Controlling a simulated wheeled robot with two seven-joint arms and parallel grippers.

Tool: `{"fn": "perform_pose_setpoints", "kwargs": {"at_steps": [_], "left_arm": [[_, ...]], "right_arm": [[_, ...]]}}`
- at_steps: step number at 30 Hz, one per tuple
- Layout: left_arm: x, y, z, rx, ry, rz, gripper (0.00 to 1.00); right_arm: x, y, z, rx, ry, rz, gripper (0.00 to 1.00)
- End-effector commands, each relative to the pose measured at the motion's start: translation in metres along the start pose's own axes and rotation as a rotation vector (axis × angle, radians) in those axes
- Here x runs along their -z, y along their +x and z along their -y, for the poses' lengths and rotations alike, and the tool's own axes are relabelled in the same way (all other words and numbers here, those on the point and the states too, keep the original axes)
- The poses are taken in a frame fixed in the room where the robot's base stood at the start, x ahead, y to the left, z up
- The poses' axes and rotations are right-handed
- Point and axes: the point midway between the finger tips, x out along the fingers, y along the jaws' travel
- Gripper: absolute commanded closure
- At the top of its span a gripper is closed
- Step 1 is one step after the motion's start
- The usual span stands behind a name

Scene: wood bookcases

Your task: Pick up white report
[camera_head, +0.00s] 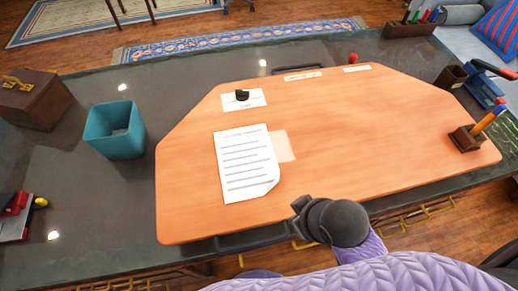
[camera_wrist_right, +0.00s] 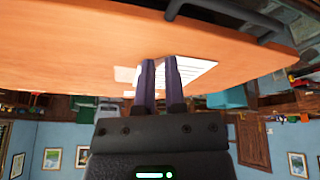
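The white report (camera_head: 246,170) is a sheet with a title, printed lines and a curled lower-right corner. It lies flat on the orange-brown desk board (camera_head: 350,140), left of its middle. In the wrist view the report (camera_wrist_right: 198,72) shows behind and right of my right gripper's fingers. My right gripper (camera_wrist_right: 159,62) has two dark purple fingers with a narrow gap between them and nothing visibly held. In the head view my right arm's dark wrist is at the board's front edge, below and right of the report; the fingers are not clear there. My left gripper is not in view.
A small white card with a black object (camera_head: 242,96) lies above the report. A pale square note (camera_head: 283,146) lies beside it. A teal bin (camera_head: 115,130) stands left, and a pencil holder (camera_head: 466,138) right. The board's middle right is clear.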

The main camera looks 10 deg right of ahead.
Motion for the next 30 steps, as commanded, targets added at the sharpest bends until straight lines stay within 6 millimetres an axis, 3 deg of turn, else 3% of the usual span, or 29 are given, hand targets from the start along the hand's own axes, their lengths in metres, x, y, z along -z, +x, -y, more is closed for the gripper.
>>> {"fn": "perform_pose_setpoints", "kwargs": {"at_steps": [1,3,6,10,15,19,30], "left_arm": [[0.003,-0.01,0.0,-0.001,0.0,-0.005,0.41],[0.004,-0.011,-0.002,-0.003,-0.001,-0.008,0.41],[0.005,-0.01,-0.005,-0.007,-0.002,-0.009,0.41],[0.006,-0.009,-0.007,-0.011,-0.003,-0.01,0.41],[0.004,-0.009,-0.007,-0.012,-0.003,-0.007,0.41],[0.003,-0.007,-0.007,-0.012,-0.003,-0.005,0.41],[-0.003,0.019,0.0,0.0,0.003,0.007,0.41]], "right_arm": [[0.029,-0.02,0.005,0.019,-0.15,-0.081,0.87],[0.061,-0.029,0.021,0.056,-0.442,-0.196,0.87],[0.085,-0.029,0.038,0.085,-0.841,-0.306,0.87],[0.089,-0.019,0.036,0.096,-1.341,-0.359,0.87],[0.074,-0.007,-0.017,0.083,-1.78,-0.301,0.87],[0.066,-0.003,-0.042,0.08,-1.884,-0.268,0.87],[0.07,0.065,-0.029,0.083,-1.894,-0.269,0.87]]}}
